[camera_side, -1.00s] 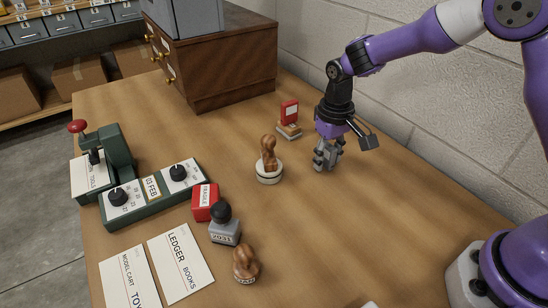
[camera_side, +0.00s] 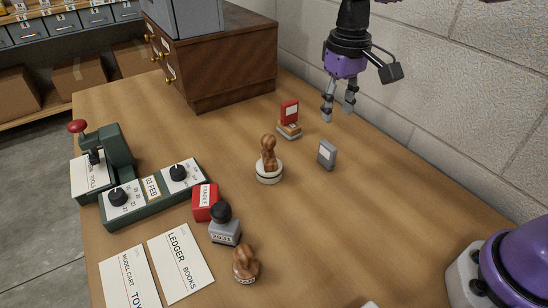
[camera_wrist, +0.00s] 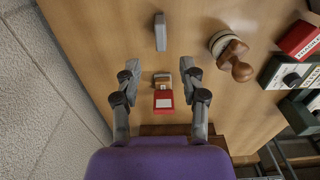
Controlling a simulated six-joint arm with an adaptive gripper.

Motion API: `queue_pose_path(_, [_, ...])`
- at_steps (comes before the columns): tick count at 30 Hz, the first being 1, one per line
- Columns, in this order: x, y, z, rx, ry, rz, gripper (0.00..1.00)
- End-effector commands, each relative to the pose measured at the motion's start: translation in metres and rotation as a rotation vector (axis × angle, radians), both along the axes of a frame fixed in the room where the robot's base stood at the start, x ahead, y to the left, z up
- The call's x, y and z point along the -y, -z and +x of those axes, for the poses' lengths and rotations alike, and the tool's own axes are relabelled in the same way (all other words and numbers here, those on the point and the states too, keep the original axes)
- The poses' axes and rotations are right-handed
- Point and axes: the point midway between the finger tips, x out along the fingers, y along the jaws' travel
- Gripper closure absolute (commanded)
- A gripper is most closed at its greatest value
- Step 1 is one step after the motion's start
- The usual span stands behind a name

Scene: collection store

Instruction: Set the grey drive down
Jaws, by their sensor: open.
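The grey drive (camera_side: 327,154) stands upright on the wooden table (camera_side: 330,220), with a pale label on one face. It also shows in the wrist view (camera_wrist: 160,32), beyond the fingertips. My gripper (camera_side: 338,113) is open and empty, raised above the table behind the drive and apart from it. In the wrist view the two fingers of my gripper (camera_wrist: 163,75) are spread wide with nothing held between them. A red-topped stamp (camera_wrist: 163,100) lies in view below and between them.
A wooden-handled round stamp (camera_side: 269,165) stands left of the drive, and the red-topped stamp (camera_side: 289,115) behind it. A wooden drawer cabinet (camera_side: 235,70) stands at the back, and a block wall (camera_side: 450,130) runs along the right. The table in front of the drive is clear.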

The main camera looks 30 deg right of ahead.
Motion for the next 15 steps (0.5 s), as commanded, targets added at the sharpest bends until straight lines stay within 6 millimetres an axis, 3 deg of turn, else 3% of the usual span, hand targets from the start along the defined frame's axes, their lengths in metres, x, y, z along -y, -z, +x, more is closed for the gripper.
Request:
queue_pose_path(5, [0.009, -0.034, -0.033, 0.107, 0.001, 0.007, 0.52])
queue_pose_path(9, [0.019, -0.055, -0.078, 0.237, 0.002, 0.012, 0.52])
queue_pose_path(15, [0.027, -0.054, -0.134, 0.396, 0.0, 0.011, 0.52])
